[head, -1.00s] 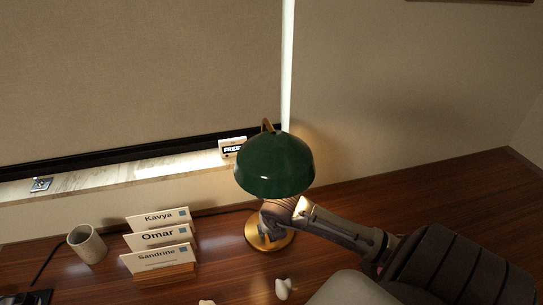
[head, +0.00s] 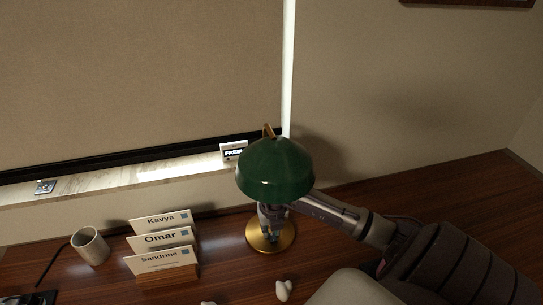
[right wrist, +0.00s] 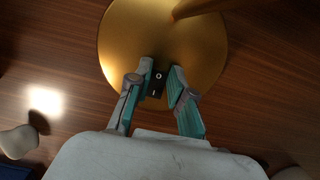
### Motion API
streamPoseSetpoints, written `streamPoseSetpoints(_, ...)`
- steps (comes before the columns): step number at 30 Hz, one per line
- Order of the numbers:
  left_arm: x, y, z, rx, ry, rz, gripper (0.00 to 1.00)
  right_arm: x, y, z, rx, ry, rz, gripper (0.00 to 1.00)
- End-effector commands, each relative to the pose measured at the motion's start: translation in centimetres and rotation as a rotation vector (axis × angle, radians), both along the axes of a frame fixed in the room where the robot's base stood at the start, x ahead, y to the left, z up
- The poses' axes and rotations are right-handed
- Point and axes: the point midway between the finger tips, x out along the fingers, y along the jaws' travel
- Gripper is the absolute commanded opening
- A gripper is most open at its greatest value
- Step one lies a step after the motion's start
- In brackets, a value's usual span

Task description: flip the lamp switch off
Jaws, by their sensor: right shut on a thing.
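The desk lamp has a dark green dome shade (head: 275,170) and a round brass base (head: 286,236) on the wooden desk. No warm glow shows under the shade. In the right wrist view the brass base (right wrist: 205,50) carries a small black rocker switch (right wrist: 157,84) marked O and I. My right gripper (right wrist: 161,74) has its teal-padded fingertips on either side of the switch, low over the base, shut on it. In the head view the right gripper (head: 270,220) is partly hidden by the shade. My left gripper is in neither view.
Name cards (head: 160,240) and a grey cup (head: 90,246) stand left of the lamp. A small sign (head: 234,150) is on the sill behind. Small white objects (head: 283,290) lie in front. Desk right of my arm is clear.

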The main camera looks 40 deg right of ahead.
Motion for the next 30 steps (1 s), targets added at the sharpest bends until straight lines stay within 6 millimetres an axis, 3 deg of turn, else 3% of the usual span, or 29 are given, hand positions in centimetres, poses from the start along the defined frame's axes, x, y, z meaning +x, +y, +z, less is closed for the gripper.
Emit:
streamPoseSetpoints(1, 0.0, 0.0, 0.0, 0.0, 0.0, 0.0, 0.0, -0.1, 0.0, 0.0, 0.0, 0.002, 0.0, 0.0)
streamPoseSetpoints(2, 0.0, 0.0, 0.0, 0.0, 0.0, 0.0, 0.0, -0.1, 0.0, 0.0, 0.0, 0.002, 0.0, 0.24)
streamPoseSetpoints(6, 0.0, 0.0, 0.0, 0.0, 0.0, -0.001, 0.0, -0.1, 0.0, 0.0, 0.0, 0.001, 0.0, 0.46)
streamPoseSetpoints(17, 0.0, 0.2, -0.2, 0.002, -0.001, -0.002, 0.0, -0.1, 0.1, -0.1, -0.009, -0.016, 0.001, 0.46)
streamPoseSetpoints(25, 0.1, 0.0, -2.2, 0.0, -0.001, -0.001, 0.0, -0.9, 0.5, -0.5, -0.119, -0.219, 0.004, 0.46)
streamPoseSetpoints(26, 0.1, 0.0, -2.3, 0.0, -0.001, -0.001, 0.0, -0.8, 0.5, 0.4, -0.127, -0.235, 0.003, 0.46)
streamPoseSetpoints(27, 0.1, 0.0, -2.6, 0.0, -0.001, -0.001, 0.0, -1.1, 0.6, 1.3, -0.131, -0.241, 0.004, 0.46)
streamPoseSetpoints(30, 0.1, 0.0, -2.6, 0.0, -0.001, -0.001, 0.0, -3.2, 1.8, 1.1, -0.127, -0.228, 0.005, 0.46)
